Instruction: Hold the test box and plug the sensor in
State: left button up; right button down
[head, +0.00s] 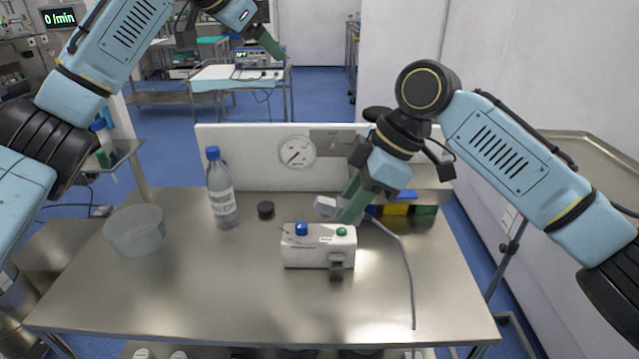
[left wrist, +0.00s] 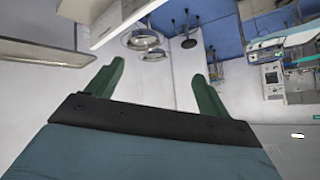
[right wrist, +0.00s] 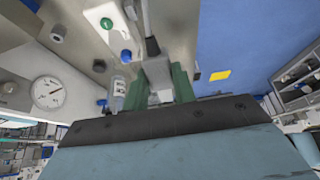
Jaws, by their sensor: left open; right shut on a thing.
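The white test box (head: 318,258), with a blue and a green button on top and a dark socket (head: 337,266) at its front right, stands on the steel table. It shows at the top of the right wrist view (right wrist: 100,14). My right gripper (head: 349,200) is shut on the pale grey sensor plug (head: 326,205), just behind and above the box, apart from it as far as I can tell. The plug sits between the green fingers in the right wrist view (right wrist: 157,72). My left gripper (head: 268,44) is raised far from the table, open and empty in the left wrist view (left wrist: 155,88).
The sensor cable (head: 408,268) runs along the table's right side to the front edge. A bottle (head: 220,190), a dark cap (head: 265,209) and a clear bowl (head: 134,232) stand left of the box. Coloured bins (head: 395,209) and a panel with a gauge (head: 297,151) are behind. The front left is clear.

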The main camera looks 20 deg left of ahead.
pick_arm(q)
jog(key=s+d+f+m+g, duration=0.3)
jog(key=d+f+m+g, duration=0.15)
jog(key=d+f, duration=0.65)
jog(key=m+g+y, duration=0.2)
jog(key=m+g, duration=0.1)
jog(key=g, duration=0.2)
send_over(319, 233)
notch_tip(319, 233, down, 12)
notch_tip(319, 233, down, 12)
jog(key=shift+r, duration=0.1)
